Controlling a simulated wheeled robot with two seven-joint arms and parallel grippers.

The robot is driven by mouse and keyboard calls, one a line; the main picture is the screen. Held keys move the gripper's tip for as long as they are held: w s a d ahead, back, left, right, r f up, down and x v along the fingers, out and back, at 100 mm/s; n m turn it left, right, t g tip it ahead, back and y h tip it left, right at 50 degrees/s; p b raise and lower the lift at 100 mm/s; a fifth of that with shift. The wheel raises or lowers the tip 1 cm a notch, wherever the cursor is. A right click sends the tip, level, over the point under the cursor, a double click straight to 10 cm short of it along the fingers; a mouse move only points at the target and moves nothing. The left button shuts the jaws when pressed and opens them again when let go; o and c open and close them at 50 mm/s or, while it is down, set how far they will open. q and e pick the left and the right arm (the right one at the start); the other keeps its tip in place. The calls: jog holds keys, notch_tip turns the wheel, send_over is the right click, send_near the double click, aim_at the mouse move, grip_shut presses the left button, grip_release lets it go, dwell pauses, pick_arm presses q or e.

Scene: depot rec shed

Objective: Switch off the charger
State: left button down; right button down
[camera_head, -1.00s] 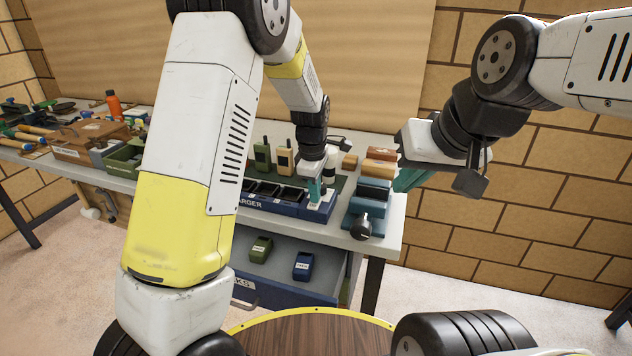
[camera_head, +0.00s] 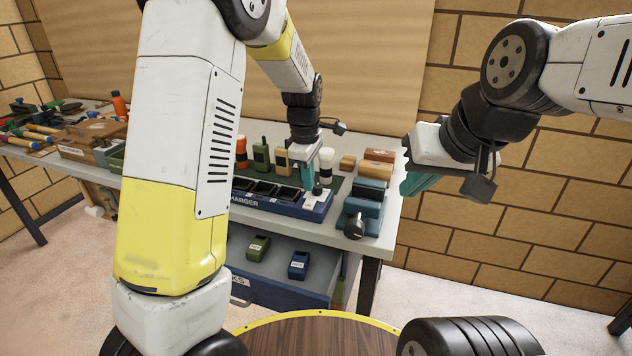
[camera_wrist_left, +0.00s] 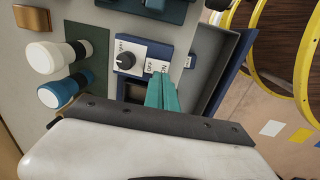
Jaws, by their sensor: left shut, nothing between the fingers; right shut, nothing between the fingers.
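The blue charger (camera_head: 262,201) sits on the workbench, with a row of dark slots and a white switch plate at its right end. My right gripper (camera_head: 412,186) is shut and empty, right of the bench.
A blue vise-like block with a black knob (camera_head: 355,227) stands right of the charger. Handheld radios (camera_head: 261,154) and bottle-like items stand behind it. The open drawer (camera_head: 272,283) below holds a green and a blue pack. Free room lies right of the bench.

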aim_at(312, 198)
pick_arm(q)
notch_tip(312, 198, up, 9)
jog(key=s, duration=0.1)
jog(key=shift+s+a+f, duration=0.15)
jog(key=shift+a+f, duration=0.05)
jog(key=shift+a, duration=0.2)
jog(key=shift+w+d+r+t, duration=0.1)
jog(key=shift+w+d+t, duration=0.2)
jog(key=shift+w, duration=0.3)
jog(key=f, duration=0.4)
jog(key=w+f, duration=0.1)
jog(key=f, duration=0.3)
jog(key=w+f, duration=0.1)
jog(key=f, duration=0.3)
jog(key=shift+d+f, duration=0.3)
jog(key=shift+w+f, duration=0.15)
jog(key=shift+f, duration=0.45)
